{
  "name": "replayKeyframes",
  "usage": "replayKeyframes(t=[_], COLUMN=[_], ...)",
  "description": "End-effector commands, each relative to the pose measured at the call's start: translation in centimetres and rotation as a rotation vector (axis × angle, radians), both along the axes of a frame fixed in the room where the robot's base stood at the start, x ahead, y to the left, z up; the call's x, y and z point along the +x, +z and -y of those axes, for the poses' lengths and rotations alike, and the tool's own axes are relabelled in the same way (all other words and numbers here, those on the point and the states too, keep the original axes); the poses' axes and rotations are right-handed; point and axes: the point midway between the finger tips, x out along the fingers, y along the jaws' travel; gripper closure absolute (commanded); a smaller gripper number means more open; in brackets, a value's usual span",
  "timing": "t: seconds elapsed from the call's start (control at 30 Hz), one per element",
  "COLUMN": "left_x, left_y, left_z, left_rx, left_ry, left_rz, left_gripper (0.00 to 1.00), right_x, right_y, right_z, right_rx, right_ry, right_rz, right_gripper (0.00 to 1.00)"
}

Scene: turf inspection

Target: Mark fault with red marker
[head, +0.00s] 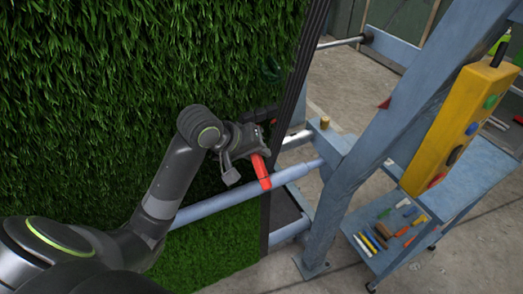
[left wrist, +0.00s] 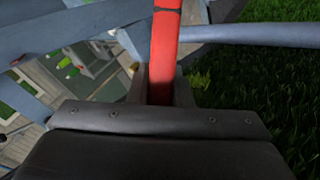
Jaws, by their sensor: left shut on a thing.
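My left gripper (head: 252,146) is shut on a red marker (head: 261,171), close in front of the hanging green turf near its right edge. In the head view the marker slants down and right from the jaws, above a grey-blue roller bar. The marker also shows in the left wrist view (left wrist: 163,55), standing up between the fingers, with a dark band near the top. The turf (head: 110,80) fills the left of the head view. I cannot make out a clear fault on it; a dark patch near the gripper is partly hidden. My right gripper is not in view.
A grey-blue steel frame (head: 372,130) stands right of the turf, with the roller bar (head: 290,174) across the turf front. A yellow control box (head: 455,128) with coloured buttons hangs on the frame. A cart (head: 462,190) at right holds several markers and tools on its lower shelf.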

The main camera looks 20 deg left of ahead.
Motion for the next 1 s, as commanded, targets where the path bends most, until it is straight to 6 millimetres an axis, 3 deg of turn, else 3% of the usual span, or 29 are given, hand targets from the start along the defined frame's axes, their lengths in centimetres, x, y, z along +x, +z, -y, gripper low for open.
replayKeyframes(t=[0.53, 1.0], left_x=[-0.8, -3.4], left_y=[0.0, -1.3], left_z=[-0.3, 3.2], left_rx=[-0.002, -0.004], left_ry=[-0.001, -0.003], left_rz=[0.000, 0.001], left_gripper=[1.00, 1.00], right_x=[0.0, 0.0], right_y=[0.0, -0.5], right_z=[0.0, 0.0], right_rx=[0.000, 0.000], right_ry=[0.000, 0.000], right_rz=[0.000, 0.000], right_gripper=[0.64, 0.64])
